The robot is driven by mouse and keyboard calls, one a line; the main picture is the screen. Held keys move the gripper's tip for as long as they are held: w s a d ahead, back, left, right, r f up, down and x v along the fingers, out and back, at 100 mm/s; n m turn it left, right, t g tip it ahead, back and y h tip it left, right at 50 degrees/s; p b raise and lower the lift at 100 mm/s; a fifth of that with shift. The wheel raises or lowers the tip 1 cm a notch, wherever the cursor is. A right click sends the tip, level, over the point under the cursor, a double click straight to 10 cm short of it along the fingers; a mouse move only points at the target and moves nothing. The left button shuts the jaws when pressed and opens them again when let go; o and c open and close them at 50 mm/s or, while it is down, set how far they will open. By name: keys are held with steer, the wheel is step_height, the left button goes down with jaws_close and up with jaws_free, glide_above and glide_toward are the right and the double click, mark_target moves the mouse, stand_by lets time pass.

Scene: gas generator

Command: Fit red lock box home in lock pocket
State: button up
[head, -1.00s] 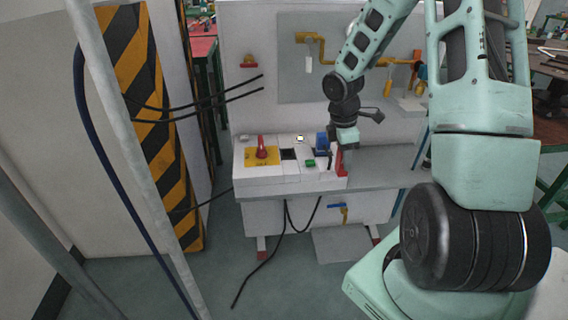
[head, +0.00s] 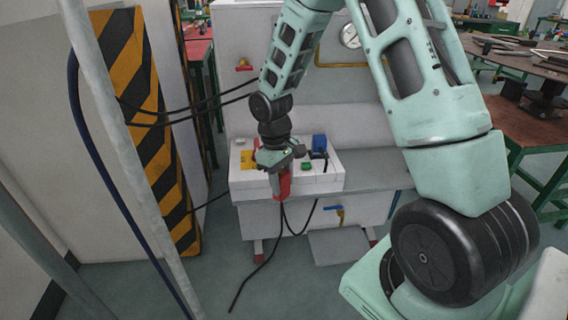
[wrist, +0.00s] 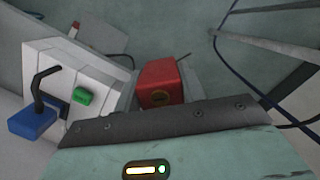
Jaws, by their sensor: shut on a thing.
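My gripper (head: 278,172) is shut on the red lock box (head: 284,187) and holds it by the front edge of the white console (head: 325,181). I cannot tell whether the box touches the console. The lock pocket is not clearly visible; my gripper and wrist hide the middle of the console top.
A blue block (head: 319,143) with a black handle and a green button (head: 306,166) stand on the console's right part. A yellow plate (head: 248,160) is partly hidden at left. Black cables (head: 262,262) hang below. A grey pole (head: 120,130) stands at left.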

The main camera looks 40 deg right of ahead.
steer(key=a+m, duration=0.1)
steer(key=a, duration=0.2)
steer(key=w+a+f+m, duration=0.1)
steer(key=a, duration=0.1)
steer(key=shift+w+m, duration=0.1)
steer(key=shift+m, duration=0.2)
steer(key=shift+w+r, duration=0.1)
steer(key=shift+r, duration=0.05)
stand_by(0.4)
